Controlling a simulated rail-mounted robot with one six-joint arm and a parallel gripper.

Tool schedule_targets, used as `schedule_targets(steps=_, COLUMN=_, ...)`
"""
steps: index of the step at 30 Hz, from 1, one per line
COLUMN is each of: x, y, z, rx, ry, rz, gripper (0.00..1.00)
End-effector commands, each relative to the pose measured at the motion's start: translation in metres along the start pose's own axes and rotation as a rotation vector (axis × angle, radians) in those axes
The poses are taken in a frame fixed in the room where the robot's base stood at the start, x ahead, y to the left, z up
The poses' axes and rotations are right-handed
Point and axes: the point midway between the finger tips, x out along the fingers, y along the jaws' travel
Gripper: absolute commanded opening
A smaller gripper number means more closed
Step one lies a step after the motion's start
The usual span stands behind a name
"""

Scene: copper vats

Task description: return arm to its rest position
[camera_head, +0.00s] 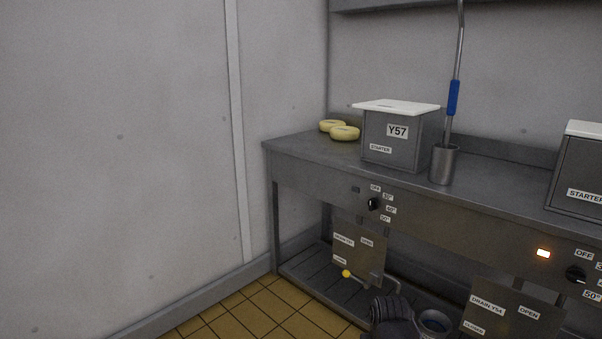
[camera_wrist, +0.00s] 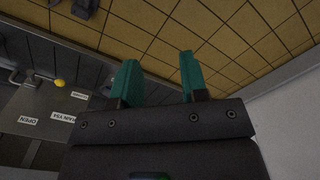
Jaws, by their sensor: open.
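My gripper (camera_wrist: 160,78) shows in the wrist view with its two green fingers apart and nothing between them. Beyond the fingers lies the tiled floor. In the head view, dark grey parts of my own arm show at the bottom edge, low in front of the bench. The fingers cannot be made out in the head view.
A steel bench (camera_head: 310,150) runs along the wall. It carries the Y57 starter box (camera_head: 395,150), two yellow cheeses (camera_head: 345,133), a metal cup (camera_head: 443,166) with a blue-handled tool (camera_head: 453,98) and another starter box (camera_head: 580,175). Drain panels (camera_head: 358,252) sit below. Yellow floor (camera_head: 255,312) is clear.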

Motion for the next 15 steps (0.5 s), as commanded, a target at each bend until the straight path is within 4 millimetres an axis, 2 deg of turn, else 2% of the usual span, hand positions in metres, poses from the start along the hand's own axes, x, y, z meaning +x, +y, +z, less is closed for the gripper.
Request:
schedule_targets(steps=1, x=-0.006, y=-0.024, z=0.002, rx=-0.059, ry=0.000, rz=0.002, gripper=0.40)
schedule_targets(steps=2, x=-0.008, y=-0.038, z=0.002, rx=-0.094, ry=0.001, rz=0.003, gripper=0.40)
schedule_targets(steps=3, x=-0.027, y=-0.044, z=0.003, rx=-0.109, ry=0.001, rz=0.004, gripper=0.40)
schedule_targets(steps=11, x=-0.131, y=-0.039, z=0.002, rx=-0.096, ry=0.003, rz=0.006, gripper=0.40)
schedule_targets(steps=14, x=-0.181, y=-0.039, z=0.002, rx=-0.096, ry=0.003, rz=0.006, gripper=0.40)
schedule_targets(steps=15, x=-0.203, y=-0.039, z=0.002, rx=-0.096, ry=0.003, rz=0.006, gripper=0.40)
